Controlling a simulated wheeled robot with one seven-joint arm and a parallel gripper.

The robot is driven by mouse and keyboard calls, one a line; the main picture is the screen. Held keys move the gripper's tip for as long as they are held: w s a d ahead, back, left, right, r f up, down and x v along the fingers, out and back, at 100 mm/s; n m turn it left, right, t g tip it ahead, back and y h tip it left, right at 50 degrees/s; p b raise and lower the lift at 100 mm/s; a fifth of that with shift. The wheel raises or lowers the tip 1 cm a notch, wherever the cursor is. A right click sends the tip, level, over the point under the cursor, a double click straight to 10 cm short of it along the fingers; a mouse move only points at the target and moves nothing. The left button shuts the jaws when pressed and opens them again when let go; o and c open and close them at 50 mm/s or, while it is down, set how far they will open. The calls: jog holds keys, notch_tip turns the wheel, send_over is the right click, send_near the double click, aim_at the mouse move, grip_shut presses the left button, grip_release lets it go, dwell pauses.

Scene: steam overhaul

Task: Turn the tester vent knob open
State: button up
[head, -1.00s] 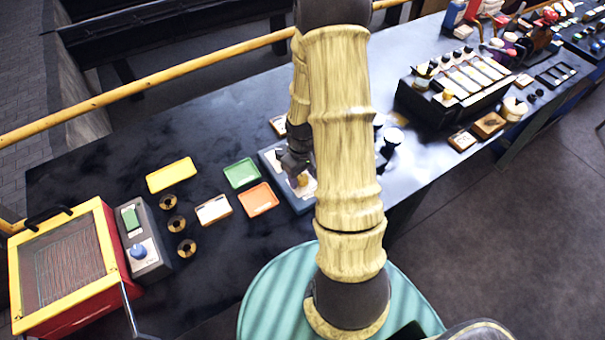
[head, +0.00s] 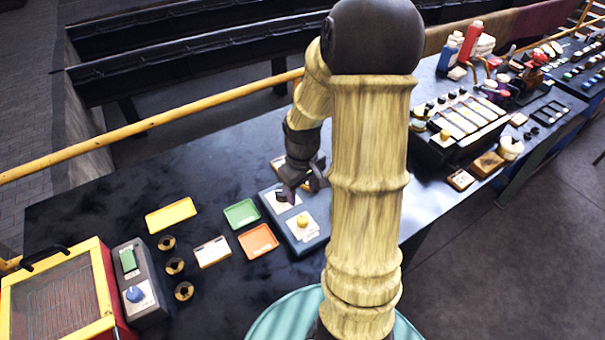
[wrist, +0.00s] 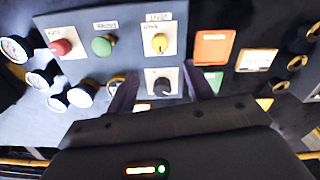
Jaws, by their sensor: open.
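The tester panel (head: 310,239) is a blue-grey box on the bench, partly behind my arm in the head view. A yellow knob (head: 303,220) stands on a white plate on it, and it also shows in the wrist view (wrist: 160,43). A black knob (wrist: 164,86) sits on a second white plate, between my spread fingers in the wrist view. A red knob (wrist: 61,47) and a green knob (wrist: 101,46) share the panel. The labels are too small to read, so I cannot tell which knob is the vent. My gripper (head: 300,191) is open and empty, over the black knob.
Green (head: 241,213) and orange (head: 258,241) trays and a white card (head: 212,251) lie left of the panel. Several round gauges (wrist: 40,82) are beside the panel in the wrist view. A yellow rail (head: 150,123) runs along the bench's far side.

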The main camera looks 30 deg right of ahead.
notch_tip(320, 180, up, 5)
jog(key=shift+r, duration=0.2)
dwell(0.5)
jog(key=s+a+m+t, duration=0.2)
jog(key=s+a, duration=0.4)
jog(key=a, duration=0.5)
jog(key=shift+a+r+t, duration=0.25)
jog(key=shift+a+t, duration=0.05)
jog(key=shift+a, duration=0.1)
